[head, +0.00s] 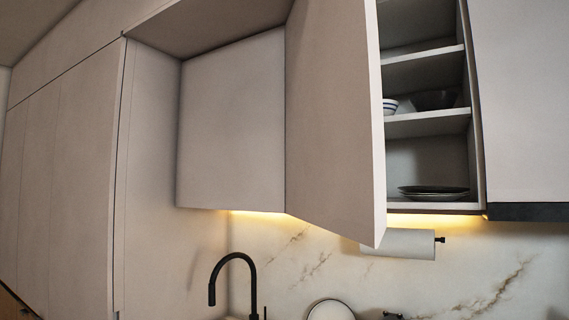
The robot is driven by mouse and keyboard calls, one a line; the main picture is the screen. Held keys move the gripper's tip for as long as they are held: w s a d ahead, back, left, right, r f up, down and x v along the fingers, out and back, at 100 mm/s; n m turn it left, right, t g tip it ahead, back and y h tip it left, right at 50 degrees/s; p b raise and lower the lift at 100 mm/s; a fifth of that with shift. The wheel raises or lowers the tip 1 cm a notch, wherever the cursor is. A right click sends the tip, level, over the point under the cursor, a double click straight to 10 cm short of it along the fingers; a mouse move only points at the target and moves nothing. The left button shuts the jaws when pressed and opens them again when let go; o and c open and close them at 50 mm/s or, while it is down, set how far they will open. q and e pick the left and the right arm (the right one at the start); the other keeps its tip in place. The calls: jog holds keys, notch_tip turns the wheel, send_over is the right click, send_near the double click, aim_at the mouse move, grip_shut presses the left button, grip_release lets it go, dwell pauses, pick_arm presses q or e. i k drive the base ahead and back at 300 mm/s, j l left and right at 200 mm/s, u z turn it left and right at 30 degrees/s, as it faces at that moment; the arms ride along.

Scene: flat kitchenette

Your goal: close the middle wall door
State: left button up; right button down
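The middle wall door (335,110) stands open in the head view. It is a plain beige panel, hinged at its left side and swung out toward me. Its free edge is at the right and its lower corner hangs below the cabinet bottom. Behind it the open wall cabinet (428,122) shows its shelves. The door hides the left part of the cabinet inside. Neither of my grippers is in view.
Dark plates (433,191), a dark bowl (434,100) and a striped bowl (390,106) sit on the shelves. Closed panels flank the opening. Below are a paper towel roll (398,244) and a black faucet (233,283). Tall cupboards (62,190) stand at left.

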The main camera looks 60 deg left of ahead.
aim_at(335, 174)
jog(key=j+u, duration=0.25)
jog(key=u, duration=0.2)
jog(key=i+j+u, duration=0.1)
jog(key=u, duration=0.35)
jog(key=i+j+u, duration=0.15)
jog(key=j+u, duration=0.15)
jog(key=u, duration=0.15)
